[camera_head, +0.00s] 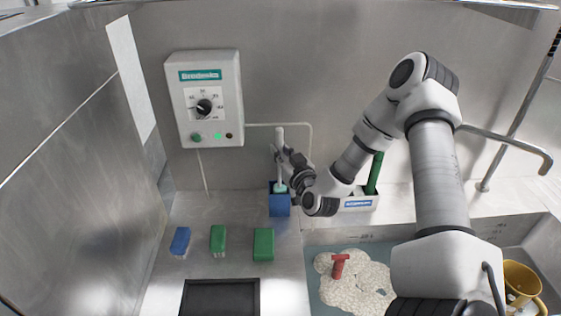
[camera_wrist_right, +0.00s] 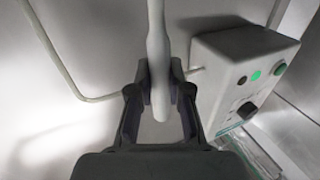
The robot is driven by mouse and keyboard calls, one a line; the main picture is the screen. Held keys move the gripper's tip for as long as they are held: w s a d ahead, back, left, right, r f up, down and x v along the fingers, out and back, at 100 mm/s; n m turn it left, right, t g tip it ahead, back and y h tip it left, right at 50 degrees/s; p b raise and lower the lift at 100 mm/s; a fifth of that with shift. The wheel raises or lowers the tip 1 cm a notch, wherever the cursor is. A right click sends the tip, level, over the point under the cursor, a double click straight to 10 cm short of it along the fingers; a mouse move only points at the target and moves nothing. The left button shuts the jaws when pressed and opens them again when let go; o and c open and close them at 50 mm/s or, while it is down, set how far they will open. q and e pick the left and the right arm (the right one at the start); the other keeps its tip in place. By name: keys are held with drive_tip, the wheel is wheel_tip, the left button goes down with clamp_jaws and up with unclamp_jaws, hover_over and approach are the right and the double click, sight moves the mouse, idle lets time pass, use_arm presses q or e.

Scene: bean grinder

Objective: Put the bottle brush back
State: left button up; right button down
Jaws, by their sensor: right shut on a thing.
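The bottle brush (camera_head: 280,140) has a long white handle and a pale teal lower part. It stands about upright over a small blue holder (camera_head: 279,207) against the back wall, with its lower end at the holder's opening. I cannot tell how deep it sits. My right gripper (camera_head: 279,157) comes in from the right and is shut on the white handle. In the right wrist view, the brush handle (camera_wrist_right: 156,45) runs between the two dark fingers of the right gripper (camera_wrist_right: 159,92). My left gripper is not in view.
A control box (camera_head: 205,98) hangs on the back wall, left of the brush. A white container (camera_head: 360,204) with a green item stands right of the holder. Blue and green blocks (camera_head: 218,240) lie front left. A red item (camera_head: 339,266) lies on whitish material, and a yellow mug (camera_head: 521,280) stands far right.

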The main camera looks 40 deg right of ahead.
wheel_tip(320, 180, down, 4)
drive_tip(key=shift+w+r, duration=0.1)
drive_tip(key=shift+r, duration=0.15)
drive_tip(key=c, duration=1.1)
unclamp_jaws()
drive_tip(key=shift+r, duration=0.1)
drive_tip(key=shift+a, duration=0.1)
drive_tip(key=v, duration=1.2)
drive_tip(key=shift+r, duration=0.2)
